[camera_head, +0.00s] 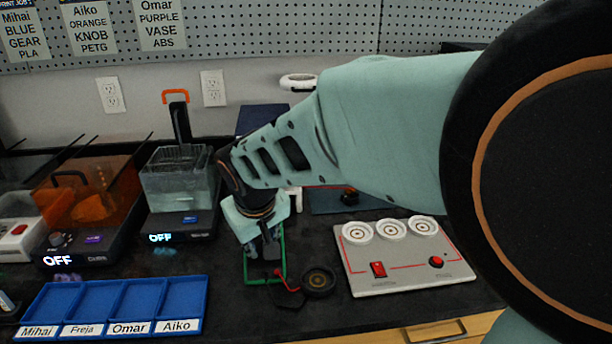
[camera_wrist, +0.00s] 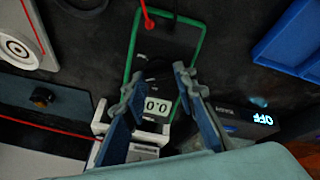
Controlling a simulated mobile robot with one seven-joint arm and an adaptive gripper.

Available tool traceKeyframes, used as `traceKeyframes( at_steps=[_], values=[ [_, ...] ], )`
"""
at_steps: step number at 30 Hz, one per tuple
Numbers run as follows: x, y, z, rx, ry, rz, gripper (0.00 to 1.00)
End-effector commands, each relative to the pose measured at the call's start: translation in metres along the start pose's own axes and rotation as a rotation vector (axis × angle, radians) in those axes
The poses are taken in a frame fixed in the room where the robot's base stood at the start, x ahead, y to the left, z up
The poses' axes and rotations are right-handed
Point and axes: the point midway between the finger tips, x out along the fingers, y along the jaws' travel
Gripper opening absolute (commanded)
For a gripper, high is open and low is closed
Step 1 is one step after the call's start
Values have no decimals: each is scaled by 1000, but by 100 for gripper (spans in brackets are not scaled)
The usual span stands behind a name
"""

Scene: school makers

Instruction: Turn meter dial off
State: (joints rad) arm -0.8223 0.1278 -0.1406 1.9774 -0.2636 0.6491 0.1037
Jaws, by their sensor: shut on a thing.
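The meter is a dark device with a green frame, lying on the black bench (camera_head: 265,283); it also shows in the wrist view (camera_wrist: 197,45). Its small pale display (camera_wrist: 157,106) shows zeros, partly covered by my fingers. My gripper (camera_head: 266,250) points down over the meter. In the wrist view its fingertips (camera_wrist: 160,80) stand apart on either side of the dark dial area and close on it. The dial itself is mostly hidden, so its pointer setting cannot be read.
A grey panel (camera_head: 405,262) with white round sockets and a red switch lies at right. A blue labelled tray (camera_head: 60,297) is at front left. Printing machines with OFF displays stand behind it. A red lead and round black item (camera_head: 319,281) lie beside the meter.

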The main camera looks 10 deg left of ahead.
Motion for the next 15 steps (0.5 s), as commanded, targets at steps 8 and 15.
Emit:
traceKeyframes(
  at_steps=[8, 15],
  values=[
    [-1, 0, 0, -58, -1, -1, 2],
    [-2, 0, 0, -216, -2, -5, 2]
  ],
)
